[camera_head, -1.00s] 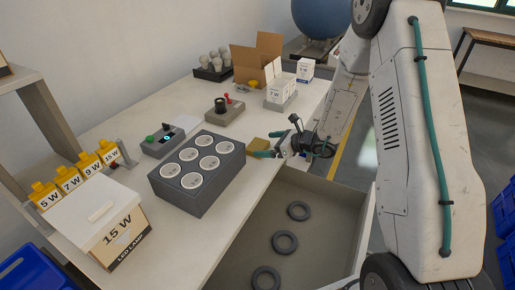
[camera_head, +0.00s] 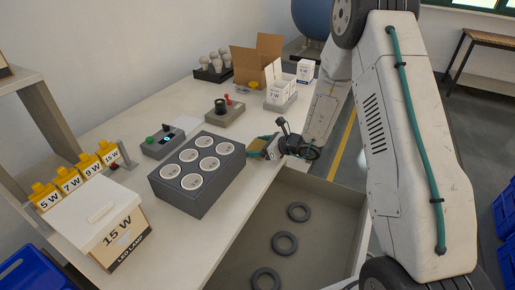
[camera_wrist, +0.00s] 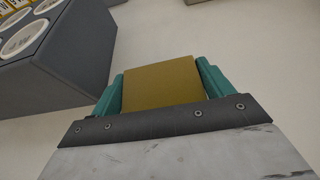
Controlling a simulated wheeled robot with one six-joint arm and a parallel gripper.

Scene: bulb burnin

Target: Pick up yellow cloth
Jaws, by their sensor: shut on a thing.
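The yellow cloth (camera_wrist: 161,82) is a flat mustard square. In the wrist view it lies between the two teal fingers of my gripper (camera_wrist: 160,90), which are shut on it from both sides. In the head view the cloth (camera_head: 257,145) shows at the table's front edge, just right of the grey socket block, partly covered by my gripper (camera_head: 261,147). I cannot tell whether the cloth still touches the table.
A grey block with several round sockets (camera_head: 203,146) stands close to the left of the gripper. An open drawer (camera_head: 240,258) with dark rings lies below the table edge. A grey box with a red lever (camera_head: 224,118) stands behind.

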